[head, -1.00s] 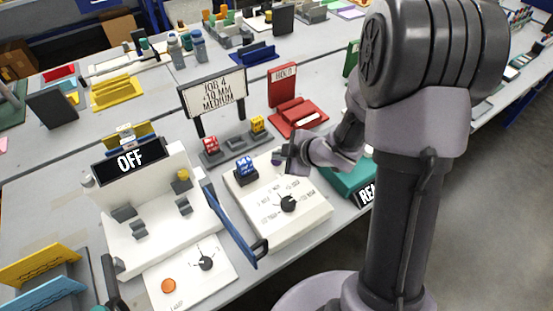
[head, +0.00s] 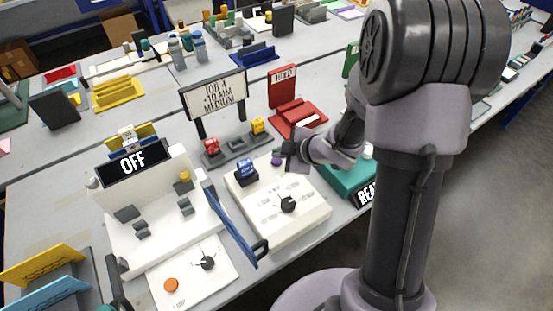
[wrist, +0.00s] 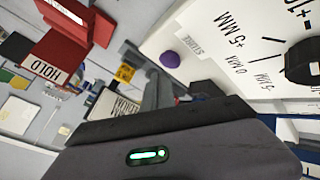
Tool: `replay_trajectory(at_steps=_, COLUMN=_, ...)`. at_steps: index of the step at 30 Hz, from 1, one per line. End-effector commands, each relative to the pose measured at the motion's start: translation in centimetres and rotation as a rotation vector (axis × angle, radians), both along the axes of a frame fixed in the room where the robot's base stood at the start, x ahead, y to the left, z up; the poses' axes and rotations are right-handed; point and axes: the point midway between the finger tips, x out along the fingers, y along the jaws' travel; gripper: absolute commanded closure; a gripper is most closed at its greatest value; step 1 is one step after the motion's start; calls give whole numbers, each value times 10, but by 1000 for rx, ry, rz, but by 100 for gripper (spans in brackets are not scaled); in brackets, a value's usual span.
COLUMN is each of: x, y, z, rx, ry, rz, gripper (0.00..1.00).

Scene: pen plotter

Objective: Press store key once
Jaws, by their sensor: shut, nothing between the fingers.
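The store key is a round purple button (head: 277,160) on the back part of a white control box (head: 305,219). In the wrist view the purple button (wrist: 169,59) sits beside a "STORE" label. My gripper (head: 289,152) is shut and empty, just right of the button in the head view. In the wrist view its grey fingers (wrist: 158,88) show just below the button in the picture. The button is uncovered in both views; a gap appears between it and the fingers, but its height is hard to judge.
A black dial (head: 288,204) and a blue block (head: 247,170) are on the same box. A sign (head: 214,92) and a red "HOLD" stand (head: 283,88) rise behind. A teal box (head: 345,178) is right.

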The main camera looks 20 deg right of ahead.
Motion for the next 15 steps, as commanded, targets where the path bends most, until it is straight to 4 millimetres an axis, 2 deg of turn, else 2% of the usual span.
replay_trajectory(at_steps=15, x=0, y=0, z=49, rx=0, ry=0, rz=0, gripper=100)
